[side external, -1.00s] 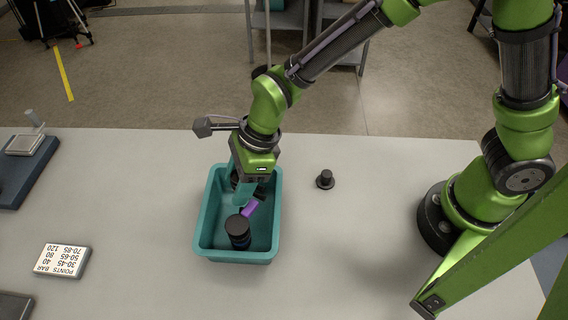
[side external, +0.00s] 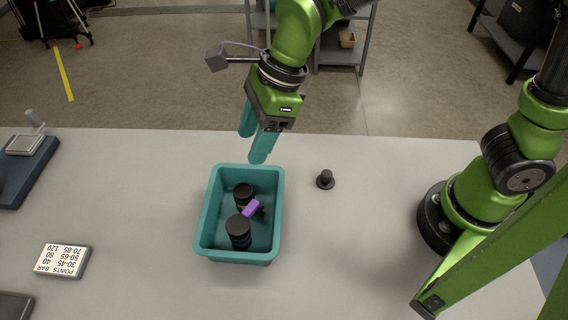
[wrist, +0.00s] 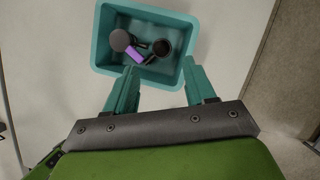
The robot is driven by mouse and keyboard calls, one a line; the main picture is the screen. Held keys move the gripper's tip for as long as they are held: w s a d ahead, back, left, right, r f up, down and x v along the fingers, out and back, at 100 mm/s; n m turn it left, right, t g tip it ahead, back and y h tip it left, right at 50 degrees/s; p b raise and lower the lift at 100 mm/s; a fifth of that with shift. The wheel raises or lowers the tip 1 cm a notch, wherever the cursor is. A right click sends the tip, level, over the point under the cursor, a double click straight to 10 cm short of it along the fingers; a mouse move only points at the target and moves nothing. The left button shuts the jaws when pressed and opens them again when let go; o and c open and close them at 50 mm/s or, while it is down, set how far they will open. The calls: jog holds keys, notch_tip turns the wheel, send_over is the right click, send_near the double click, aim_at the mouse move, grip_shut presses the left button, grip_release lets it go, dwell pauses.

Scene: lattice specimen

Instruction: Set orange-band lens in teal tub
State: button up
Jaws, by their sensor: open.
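The teal tub (side external: 203,222) stands on the table and also shows in the wrist view (wrist: 103,38). Inside it are two black lens-like cylinders, one at the back (side external: 243,191) and a larger one nearer the front (side external: 238,230). Both appear upright. A purple item with a dark part (side external: 251,209) lies between them. I see no orange band on either cylinder, so I cannot tell which is the orange-band lens. My gripper (side external: 252,147) is open and empty, above and behind the tub's back rim; in the wrist view its teal fingers (wrist: 160,68) are apart.
A small black knobbed piece (side external: 325,180) stands on the table right of the tub. A sign block (side external: 62,260) lies to the left, with a dark scale-like device (side external: 24,160) behind it. A dark object (side external: 14,306) is at the front left corner. The table between is clear.

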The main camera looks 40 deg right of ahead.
jog(key=s+d+r+n+t+h, duration=0.1)
jog(key=s+d+r+n+t, duration=0.1)
jog(key=d+n, duration=0.7)
jog(key=s+d+r+n+t+h, duration=0.1)
jog(key=s+d+r+n+t, duration=0.2)
jog(key=d+n, duration=0.6)
jog(key=s+d+r, duration=0.2)
jog(key=s+d, duration=0.1)
jog(key=d, duration=0.1)
jog(key=shift+d+r+n, duration=0.2)
jog(key=shift+r+n, duration=0.1)
